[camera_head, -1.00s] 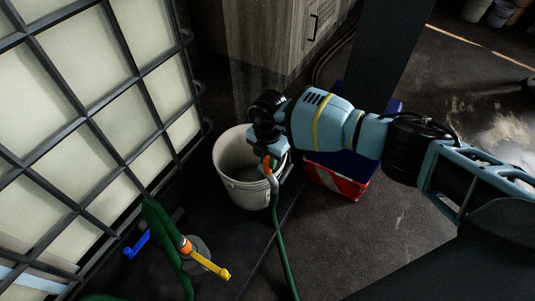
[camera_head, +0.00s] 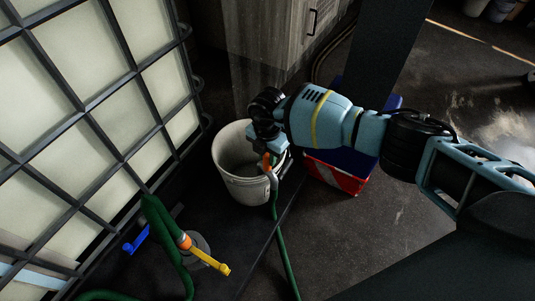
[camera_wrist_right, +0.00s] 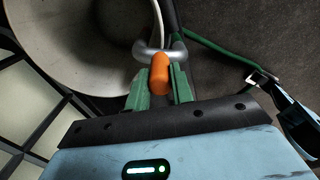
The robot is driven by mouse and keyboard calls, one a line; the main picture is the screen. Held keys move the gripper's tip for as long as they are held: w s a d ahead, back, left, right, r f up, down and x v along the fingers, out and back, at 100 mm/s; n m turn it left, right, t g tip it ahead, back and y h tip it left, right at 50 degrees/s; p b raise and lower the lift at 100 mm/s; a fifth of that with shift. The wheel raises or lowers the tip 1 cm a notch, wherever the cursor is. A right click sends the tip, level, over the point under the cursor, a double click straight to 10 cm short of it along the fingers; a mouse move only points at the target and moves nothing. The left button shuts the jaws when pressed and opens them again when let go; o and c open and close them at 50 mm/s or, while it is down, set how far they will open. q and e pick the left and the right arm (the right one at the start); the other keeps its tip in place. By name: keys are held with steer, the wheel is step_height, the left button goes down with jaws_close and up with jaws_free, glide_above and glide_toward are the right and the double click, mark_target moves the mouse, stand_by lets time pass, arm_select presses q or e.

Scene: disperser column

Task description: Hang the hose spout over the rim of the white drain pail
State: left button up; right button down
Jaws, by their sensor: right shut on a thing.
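The white drain pail (camera_head: 244,187) stands on the dark floor, its mouth open upward. My right gripper (camera_head: 268,158) is above its right rim, shut on the orange grip of the hose spout (camera_head: 267,162). In the right wrist view the orange grip (camera_wrist_right: 160,73) sits between the two green fingers (camera_wrist_right: 160,88). A grey curved metal part of the spout (camera_wrist_right: 160,50) lies across the pail's rim (camera_wrist_right: 107,90) in that picture. I cannot tell whether it touches the rim. The green hose (camera_head: 280,240) runs down from the spout to the floor. My left gripper is not in view.
A caged tank (camera_head: 75,110) stands at left. A green pipe with a yellow-handled valve (camera_head: 208,260) and a blue lever (camera_head: 137,242) is in front of it. A red crate with a blue top (camera_head: 335,172) is right of the pail. A grey cabinet (camera_head: 260,50) stands behind.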

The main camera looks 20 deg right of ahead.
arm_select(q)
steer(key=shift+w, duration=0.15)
arm_select(e)
steer(key=shift+f, duration=0.1)
steer(key=c, duration=1.2)
jaws_free()
steer(key=shift+o, duration=0.4)
steer(key=shift+f, duration=0.1)
step_height(320, 180, up, 8)
steer(key=p, duration=0.3)
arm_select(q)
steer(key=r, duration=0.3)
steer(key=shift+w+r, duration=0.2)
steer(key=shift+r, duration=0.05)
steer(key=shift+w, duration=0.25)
